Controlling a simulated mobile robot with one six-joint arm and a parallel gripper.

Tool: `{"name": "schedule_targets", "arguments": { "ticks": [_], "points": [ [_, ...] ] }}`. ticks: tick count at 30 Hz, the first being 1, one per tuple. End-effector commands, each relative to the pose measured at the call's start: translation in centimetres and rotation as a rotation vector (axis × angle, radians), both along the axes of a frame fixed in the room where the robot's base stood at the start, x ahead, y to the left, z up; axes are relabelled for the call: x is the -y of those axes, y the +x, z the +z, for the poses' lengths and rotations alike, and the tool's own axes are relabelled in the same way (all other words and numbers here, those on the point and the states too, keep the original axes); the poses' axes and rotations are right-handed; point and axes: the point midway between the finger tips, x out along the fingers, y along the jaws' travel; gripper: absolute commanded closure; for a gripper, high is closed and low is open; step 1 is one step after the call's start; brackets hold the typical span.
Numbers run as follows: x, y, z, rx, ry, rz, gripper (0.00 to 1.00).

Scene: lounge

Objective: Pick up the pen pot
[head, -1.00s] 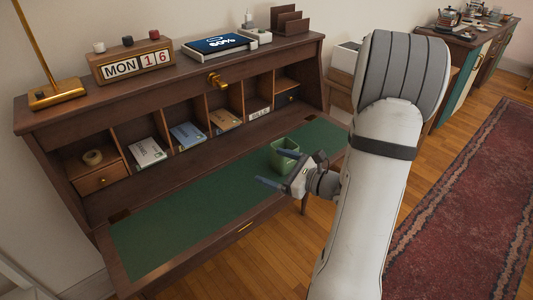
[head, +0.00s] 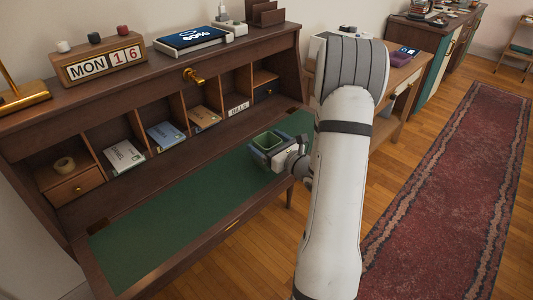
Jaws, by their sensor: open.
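The pen pot is a small green square open-topped cup (head: 268,142) on the green writing surface of the desk (head: 165,222), near its right end. It looks empty of pens. My gripper (head: 272,150) is at the pot, with its dark fingers around or beside it at the sides. The jaws are open. Part of the near finger and the pot's lower part are hidden by the gripper body, so I cannot tell if the fingers touch the pot.
The desk top carries a calendar block (head: 100,60), a tablet (head: 193,38) and a letter rack (head: 264,12). The writing surface left of the pot is clear.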

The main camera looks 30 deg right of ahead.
Motion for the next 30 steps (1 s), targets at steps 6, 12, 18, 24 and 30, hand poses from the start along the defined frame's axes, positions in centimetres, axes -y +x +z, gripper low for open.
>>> {"name": "schedule_targets", "arguments": {
  "ticks": [6,12,18,24,30],
  "points": [
    [-0.13,0.19,-0.03,-0.001,0.0,0.001,0.09],
    [-0.14,0.18,-0.03,-0.001,0.0,0.002,0.23],
    [-0.17,0.18,-0.03,-0.001,0.0,0.002,0.39],
    [-0.19,0.19,-0.03,-0.001,0.0,0.002,0.56],
    [-0.21,0.2,0.01,0.0,-0.001,0.003,0.63]
  ]
}}
